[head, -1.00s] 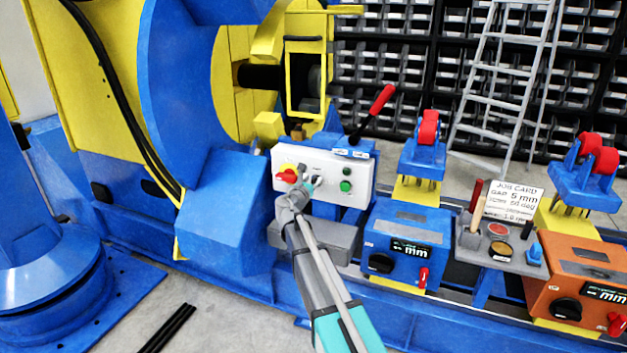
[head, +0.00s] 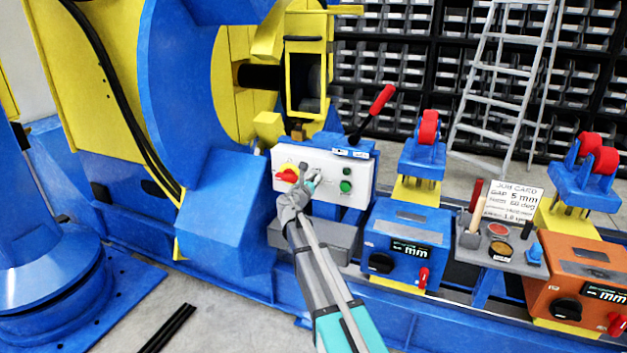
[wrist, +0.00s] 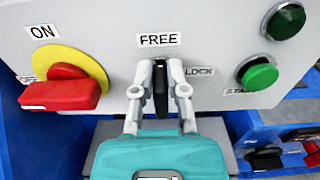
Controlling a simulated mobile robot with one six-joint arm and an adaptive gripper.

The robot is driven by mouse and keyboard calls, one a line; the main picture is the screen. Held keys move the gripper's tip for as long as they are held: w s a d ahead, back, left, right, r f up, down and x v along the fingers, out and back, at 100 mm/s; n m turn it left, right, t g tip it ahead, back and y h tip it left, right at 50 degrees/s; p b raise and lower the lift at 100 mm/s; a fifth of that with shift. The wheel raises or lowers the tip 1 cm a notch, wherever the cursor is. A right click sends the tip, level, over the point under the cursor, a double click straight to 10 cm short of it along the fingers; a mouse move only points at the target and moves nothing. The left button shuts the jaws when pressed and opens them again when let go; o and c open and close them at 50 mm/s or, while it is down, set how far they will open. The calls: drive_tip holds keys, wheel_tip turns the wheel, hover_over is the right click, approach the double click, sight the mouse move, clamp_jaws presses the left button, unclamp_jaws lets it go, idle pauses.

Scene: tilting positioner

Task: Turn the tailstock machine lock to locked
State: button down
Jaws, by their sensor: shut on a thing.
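The lock selector, a black knob (wrist: 160,92), sits on the front of a white control box (head: 359,172). In the wrist view it stands upright below the FREE label (wrist: 160,40), with the LOCK label (wrist: 199,71) to its right. My gripper (wrist: 161,78) is shut on the knob, one grey finger on each side. In the head view my gripper (head: 311,180) reaches the box front from below and covers most of the knob.
A red rotary switch on a yellow disc (wrist: 62,88) is left of the knob. A green button (wrist: 258,75) is to the right, below a dark green lamp (wrist: 286,21). A red-handled lever (head: 380,100) rises behind the box. A grey block (head: 330,237) lies below.

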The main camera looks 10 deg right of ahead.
sight(323, 181)
drive_tip(key=shift+m, duration=0.5)
drive_tip(key=m, duration=0.4)
drive_tip(key=d+f+m+b, duration=0.1)
drive_tip(key=m, duration=0.3)
drive_tip(key=s+m, duration=0.1)
drive_tip(key=m, duration=0.3)
drive_tip(key=shift+s+d+f+m, duration=0.1)
drive_tip(key=shift+d+f+m, duration=0.15)
drive_tip(key=shift+m, duration=0.05)
drive_tip(key=m, duration=0.2)
drive_tip(key=m+b, duration=0.1)
drive_tip(key=m, duration=0.1)
drive_tip(key=shift+d+f, duration=0.1)
drive_tip(key=shift+f, duration=0.2)
drive_tip(key=shift+m, duration=0.3)
drive_tip(key=c, duration=0.7)
unclamp_jaws()
drive_tip(key=shift+o, duration=0.2)
drive_tip(key=shift+s, duration=0.1)
